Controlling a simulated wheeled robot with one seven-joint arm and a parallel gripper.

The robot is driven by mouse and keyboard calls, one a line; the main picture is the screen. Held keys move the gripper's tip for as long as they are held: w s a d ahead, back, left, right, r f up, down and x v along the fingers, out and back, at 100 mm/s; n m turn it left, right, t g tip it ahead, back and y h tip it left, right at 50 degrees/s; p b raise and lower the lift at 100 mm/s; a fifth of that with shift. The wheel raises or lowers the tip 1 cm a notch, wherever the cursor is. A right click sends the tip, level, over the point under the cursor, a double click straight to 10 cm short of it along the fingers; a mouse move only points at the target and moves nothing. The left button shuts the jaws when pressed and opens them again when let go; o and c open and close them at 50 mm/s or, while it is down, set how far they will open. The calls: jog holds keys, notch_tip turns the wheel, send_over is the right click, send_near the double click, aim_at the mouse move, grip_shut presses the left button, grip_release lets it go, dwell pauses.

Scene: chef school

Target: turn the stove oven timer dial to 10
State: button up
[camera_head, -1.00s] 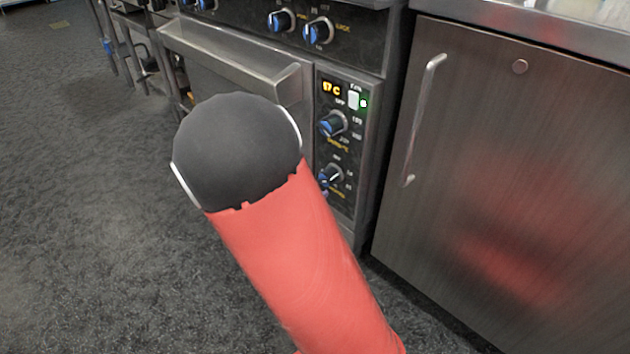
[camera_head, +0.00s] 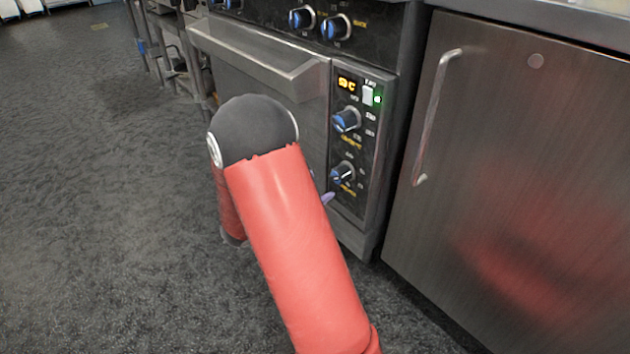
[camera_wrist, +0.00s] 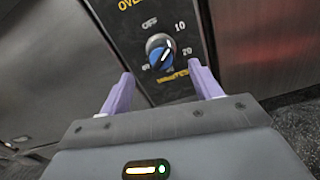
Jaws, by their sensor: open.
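The oven timer dial (camera_head: 343,174) is the lower blue-and-black knob on the stove's right-hand control panel. In the wrist view the dial (camera_wrist: 159,52) has OFF, 10 and 20 printed around it and "MINUTES" below. A white line on its face slants from lower left to upper right; I cannot tell exactly which mark it points to. My gripper (camera_wrist: 161,72) has its two purple fingers spread, one on each side below the dial, with nothing between them. Contact with the dial is not visible. In the head view a purple finger shows just below the dial; my arm hides the rest.
The oven door handle (camera_head: 255,58) juts out at left. A steel cabinet (camera_head: 520,170) with a vertical handle stands at right. The grey floor (camera_head: 110,220) at left is clear.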

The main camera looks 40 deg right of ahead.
aim_at(334, 177)
jog(key=d, duration=0.8)
jog(key=shift+w+b, duration=0.3)
